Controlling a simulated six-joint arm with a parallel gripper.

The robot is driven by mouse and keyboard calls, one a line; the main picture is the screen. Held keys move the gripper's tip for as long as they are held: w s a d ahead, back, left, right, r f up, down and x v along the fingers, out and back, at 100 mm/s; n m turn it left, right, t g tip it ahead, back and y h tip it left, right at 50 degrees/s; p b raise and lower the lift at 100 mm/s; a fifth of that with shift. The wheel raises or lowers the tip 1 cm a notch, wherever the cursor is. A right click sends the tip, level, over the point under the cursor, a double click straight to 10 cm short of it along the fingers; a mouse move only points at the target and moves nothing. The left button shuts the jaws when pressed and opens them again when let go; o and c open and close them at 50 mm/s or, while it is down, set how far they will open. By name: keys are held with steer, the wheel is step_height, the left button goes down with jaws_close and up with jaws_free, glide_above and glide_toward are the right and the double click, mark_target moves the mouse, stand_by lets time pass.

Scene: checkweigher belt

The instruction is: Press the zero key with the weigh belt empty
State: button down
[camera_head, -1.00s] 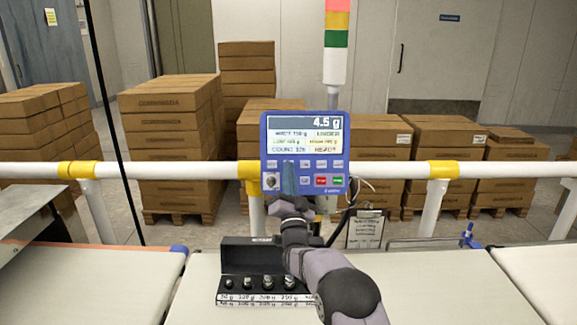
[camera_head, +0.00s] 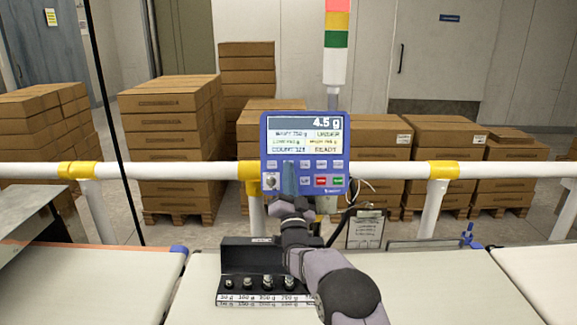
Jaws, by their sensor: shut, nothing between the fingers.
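The blue weigh indicator (camera_head: 305,122) stands upright behind the belt. Its screen reads 4.5 g, with UNDER and READY below. My gripper (camera_head: 289,168) is shut and empty, its fingertips in front of the left part of the key rows, hiding at least one key. I cannot tell whether the tips touch a key, and the zero key's label is too small to read. The weigh belt (camera_head: 430,290) is the pale middle belt. A black weight holder (camera_head: 228,262) with several small metal weights stands at its left; I cannot tell whether it rests on the belt.
A white rail with yellow joints (camera_head: 400,170) runs behind the belts. A red, yellow and green light tower (camera_head: 336,40) rises behind the indicator. A clipboard (camera_head: 366,229) hangs below right. Other belts lie left (camera_head: 80,285) and right (camera_head: 545,272). Stacked cartons stand behind.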

steer(key=shift+w+f+b, duration=0.25)
steer(key=shift+w+b, duration=0.55)
steer(key=shift+b, duration=0.35)
stand_by(1.2)
steer(key=shift+s, duration=0.1)
stand_by(0.3)
steer(key=shift+s+r+b, duration=0.25)
steer(key=shift+s+b, duration=0.2)
steer(key=shift+s, duration=0.25)
steer(key=shift+s, duration=0.15)
steer(key=shift+s+r+b, duration=0.25)
steer(key=shift+s+b, duration=0.05)
steer(key=shift+s, duration=0.45)
steer(key=shift+s+r+b, duration=0.2)
steer(key=shift+s+b, duration=0.15)
steer(key=shift+s, duration=0.4)
steer(key=shift+s+r+b, duration=0.25)
steer(key=shift+s+b, duration=0.05)
steer(key=shift+s, duration=0.45)
